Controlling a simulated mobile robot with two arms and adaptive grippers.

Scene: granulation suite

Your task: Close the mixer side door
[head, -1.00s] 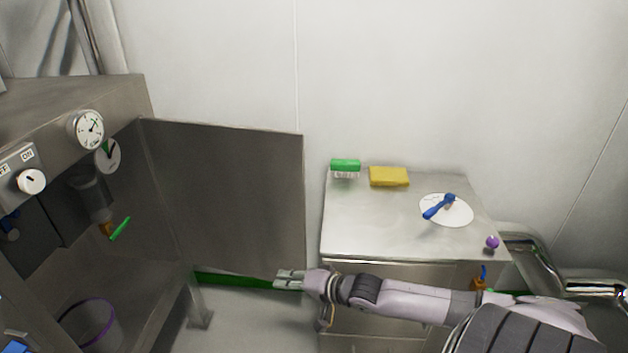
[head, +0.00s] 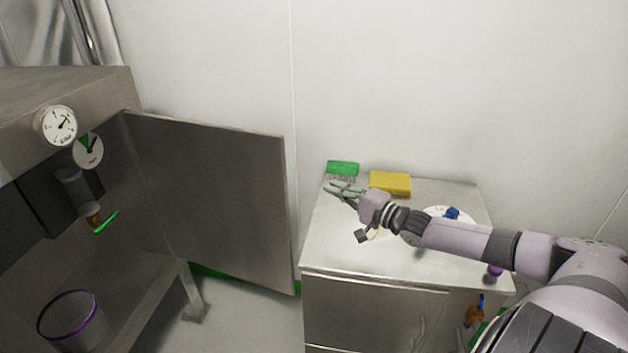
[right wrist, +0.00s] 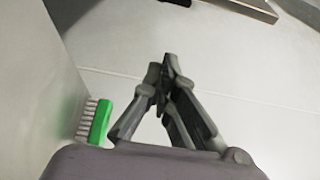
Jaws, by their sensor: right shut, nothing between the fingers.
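The mixer side door (head: 215,195) is a flat grey steel panel standing wide open in the head view. It is hinged at the right side of the mixer housing (head: 75,95) and stands out toward the wall and cabinet. My right gripper (head: 333,188) is shut and empty above the steel cabinet, to the right of the door's free edge and apart from it. In the right wrist view its fingertips (right wrist: 165,70) come together with nothing between them. My left gripper does not show.
A steel cabinet (head: 335,240) stands right of the door. On it are a green brush (head: 343,168), a yellow sponge (head: 390,183) and a white disc with a blue tool, partly behind my arm. A purple-rimmed bucket (head: 72,322) sits inside the mixer. A white wall closes the back.

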